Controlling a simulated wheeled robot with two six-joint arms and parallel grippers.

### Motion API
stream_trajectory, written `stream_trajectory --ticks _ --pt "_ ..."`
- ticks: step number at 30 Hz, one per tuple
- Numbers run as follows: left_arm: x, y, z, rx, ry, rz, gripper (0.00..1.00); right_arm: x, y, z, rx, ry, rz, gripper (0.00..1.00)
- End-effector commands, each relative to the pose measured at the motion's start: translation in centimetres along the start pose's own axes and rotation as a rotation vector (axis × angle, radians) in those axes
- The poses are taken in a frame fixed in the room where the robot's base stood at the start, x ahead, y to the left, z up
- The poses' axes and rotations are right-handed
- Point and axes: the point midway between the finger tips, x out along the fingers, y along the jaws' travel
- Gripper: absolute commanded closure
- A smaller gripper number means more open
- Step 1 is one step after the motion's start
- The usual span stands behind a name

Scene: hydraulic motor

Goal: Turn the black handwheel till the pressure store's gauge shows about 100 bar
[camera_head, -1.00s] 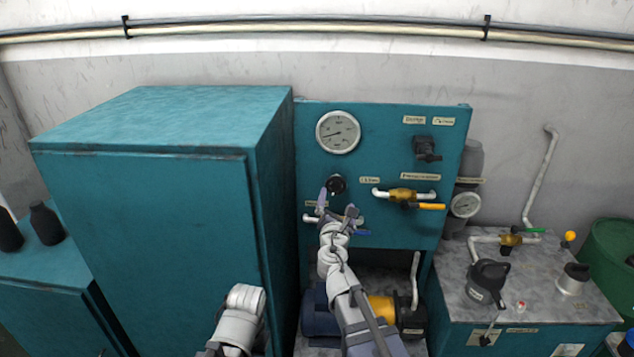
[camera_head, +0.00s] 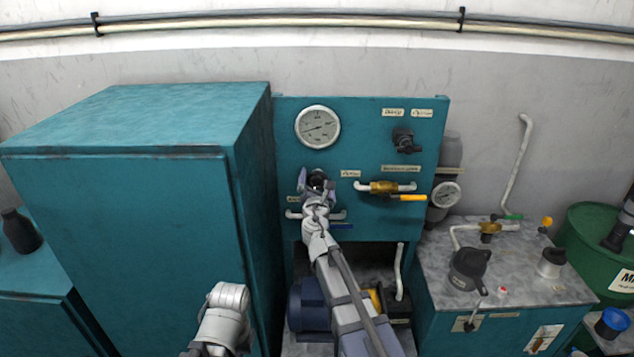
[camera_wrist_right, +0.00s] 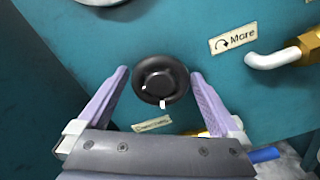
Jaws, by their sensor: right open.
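The black handwheel (camera_wrist_right: 160,80) sits on the teal panel (camera_head: 359,115), with a white mark near its lower rim. In the right wrist view it lies between the tips of my open right gripper (camera_wrist_right: 158,80), with a gap on both sides. In the head view my right gripper (camera_head: 317,184) is at the handwheel and mostly covers it. The pressure store's gauge (camera_head: 444,194) is a small round white dial on the grey cylinder right of the panel; its reading is too small to tell. My left arm shows at the bottom, but its gripper cannot be made out.
A larger gauge (camera_head: 318,127) is above the handwheel. A yellow-handled brass valve (camera_head: 384,188) and a blue lever (camera_head: 341,226) are close by. A black knob (camera_head: 405,140) sits at the upper right. A tall teal cabinet (camera_head: 125,220) stands close on the left.

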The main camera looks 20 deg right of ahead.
Motion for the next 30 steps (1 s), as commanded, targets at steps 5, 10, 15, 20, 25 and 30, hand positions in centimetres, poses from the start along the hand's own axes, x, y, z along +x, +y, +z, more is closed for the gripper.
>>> stream_trajectory --ticks 5,10,15,20,25,30 --pt "0.00 0.00 0.00 0.000 0.000 0.000 1.00 -0.02 -0.02 0.01 0.000 0.000 0.000 0.00" --pt "0.00 0.00 0.00 0.000 0.000 0.000 1.00 -0.02 -0.02 0.01 0.000 0.000 0.000 0.16" --pt "0.00 0.00 0.00 0.000 0.000 0.000 1.00 -0.03 -0.02 0.01 0.000 0.000 0.000 0.35" --pt "0.00 0.00 0.00 0.000 0.000 0.000 1.00 -0.04 -0.02 0.01 0.000 0.000 0.000 0.53" --pt "0.00 0.00 0.00 0.000 0.000 0.000 1.00 -0.04 -0.03 0.01 0.000 0.000 0.000 0.72" --pt "0.00 0.00 0.00 0.000 0.000 0.000 1.00 -0.04 -0.03 0.01 0.007 0.000 0.000 0.75"
